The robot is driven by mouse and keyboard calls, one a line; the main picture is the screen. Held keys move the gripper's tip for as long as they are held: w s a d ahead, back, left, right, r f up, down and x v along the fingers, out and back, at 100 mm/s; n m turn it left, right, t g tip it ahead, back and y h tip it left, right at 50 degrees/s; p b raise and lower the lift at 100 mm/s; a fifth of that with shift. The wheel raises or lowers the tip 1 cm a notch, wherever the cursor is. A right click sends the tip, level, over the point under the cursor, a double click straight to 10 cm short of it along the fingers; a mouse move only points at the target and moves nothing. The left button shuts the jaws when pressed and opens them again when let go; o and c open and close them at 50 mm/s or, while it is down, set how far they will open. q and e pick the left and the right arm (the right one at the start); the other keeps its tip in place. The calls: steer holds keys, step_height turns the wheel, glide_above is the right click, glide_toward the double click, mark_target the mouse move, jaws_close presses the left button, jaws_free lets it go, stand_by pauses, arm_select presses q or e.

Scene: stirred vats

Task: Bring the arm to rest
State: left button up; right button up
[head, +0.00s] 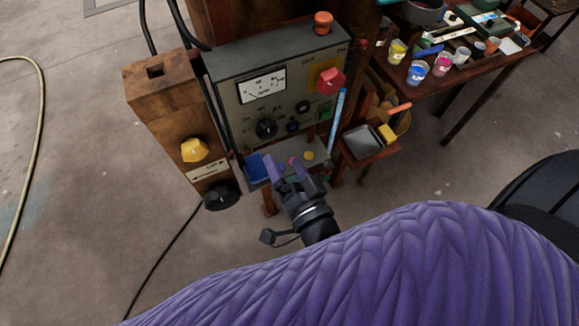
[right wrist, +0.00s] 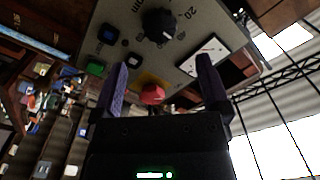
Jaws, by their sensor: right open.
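My right gripper (head: 284,166) is in front of the lower part of a grey control panel (head: 226,75). It is open, and I see nothing held between its purple fingers. My purple-sleeved right arm crosses the bottom of the head view. In the right wrist view the gripper (right wrist: 160,70) points at the panel, with a red knob (right wrist: 152,94) seen between the fingers. That red knob (head: 330,81) is at the panel's upper right in the head view, apart from the gripper. My left gripper is not in view.
A wooden post with a yellow knob (head: 194,150) stands left of the panel. A small shelf with a grey tray (head: 362,141) is right of the gripper. A workbench with paint pots (head: 417,72) is at the upper right. The floor at left holds a hose (head: 38,130).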

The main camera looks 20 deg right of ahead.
steer(key=shift+s, duration=0.9)
